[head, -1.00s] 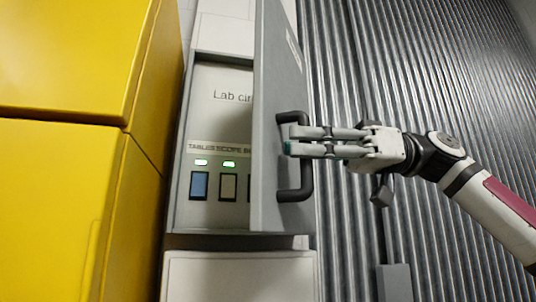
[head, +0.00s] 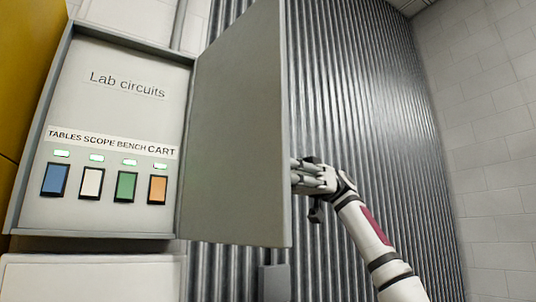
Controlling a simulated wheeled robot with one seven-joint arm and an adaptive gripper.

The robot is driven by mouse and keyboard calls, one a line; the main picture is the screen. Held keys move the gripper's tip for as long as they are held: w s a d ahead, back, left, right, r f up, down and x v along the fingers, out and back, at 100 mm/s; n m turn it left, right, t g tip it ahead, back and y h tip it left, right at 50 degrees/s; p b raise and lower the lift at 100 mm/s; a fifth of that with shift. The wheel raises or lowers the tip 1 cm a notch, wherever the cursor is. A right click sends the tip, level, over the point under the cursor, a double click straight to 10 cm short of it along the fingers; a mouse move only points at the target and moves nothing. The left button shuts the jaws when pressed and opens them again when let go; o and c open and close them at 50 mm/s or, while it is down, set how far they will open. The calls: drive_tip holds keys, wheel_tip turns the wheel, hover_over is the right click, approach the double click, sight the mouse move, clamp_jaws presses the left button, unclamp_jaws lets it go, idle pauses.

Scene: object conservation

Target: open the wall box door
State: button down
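The wall box (head: 119,209) is at the left of the head view, its inside fully in sight. Its panel reads "Lab circuits" and has a row of coloured switches with lit green lamps above them. The grey door (head: 236,130) is hinged on the box's right side and stands wide open, swung out towards me. My gripper (head: 296,178) is at the door's far right edge, on its outer side. The door hides the fingertips and the black handle, so I cannot tell whether the fingers are around the handle.
A yellow cabinet (head: 30,65) stands at the left edge. A corrugated metal wall (head: 360,110) runs behind the door and my arm. A white block wall (head: 485,150) is at the right. A white box (head: 90,278) is below the wall box.

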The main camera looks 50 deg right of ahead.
drive_tip(key=shift+w+d+p, duration=0.1)
drive_tip(key=shift+d+p, duration=0.25)
drive_tip(key=shift+d, duration=0.7)
drive_tip(key=c, duration=1.8)
unclamp_jaws()
drive_tip(key=shift+c, duration=0.2)
